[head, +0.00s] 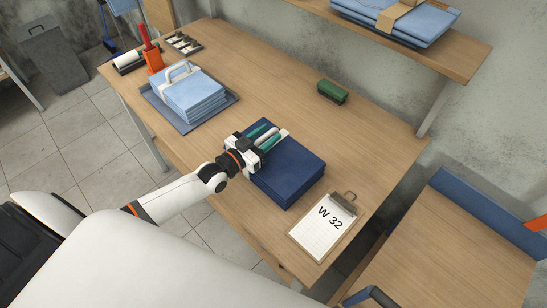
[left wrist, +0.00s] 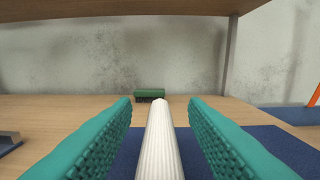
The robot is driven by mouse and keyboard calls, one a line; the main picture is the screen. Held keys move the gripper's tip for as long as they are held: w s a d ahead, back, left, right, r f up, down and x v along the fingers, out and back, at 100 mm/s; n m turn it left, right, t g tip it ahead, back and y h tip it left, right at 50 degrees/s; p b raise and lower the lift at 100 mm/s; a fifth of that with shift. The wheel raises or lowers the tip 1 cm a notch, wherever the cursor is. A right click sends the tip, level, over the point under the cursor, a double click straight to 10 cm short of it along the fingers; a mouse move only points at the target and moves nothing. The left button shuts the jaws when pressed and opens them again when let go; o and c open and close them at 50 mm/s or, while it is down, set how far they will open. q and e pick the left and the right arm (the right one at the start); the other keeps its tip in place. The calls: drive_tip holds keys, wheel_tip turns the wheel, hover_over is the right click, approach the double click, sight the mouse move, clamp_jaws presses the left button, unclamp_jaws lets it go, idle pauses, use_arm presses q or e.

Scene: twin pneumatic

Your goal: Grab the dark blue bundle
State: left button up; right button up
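The dark blue bundle (head: 290,175), a folded stack, lies on the wooden table (head: 240,75). Its dark blue top shows low in the left wrist view (left wrist: 258,142). A white ribbed handle (left wrist: 159,145) stands between the teal fingers of my left gripper (head: 268,138), at the bundle's far left part. In the left wrist view the fingers (left wrist: 160,125) are apart, one on each side of the handle, with a visible gap on both sides. My left gripper is open. The fingers hide part of the handle. My right gripper is not in view.
A light blue bundle (head: 193,94) with a grey-white handle sits on a dark tray at the left. A clipboard (head: 320,232) marked W 32 lies near the front edge. A green brush (head: 332,92) lies behind. A shelf (head: 440,55) overhangs at the back right.

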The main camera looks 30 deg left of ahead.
use_arm(q)
clamp_jaws()
idle(0.9)
drive_tip(key=shift+r, duration=0.15)
idle(0.4)
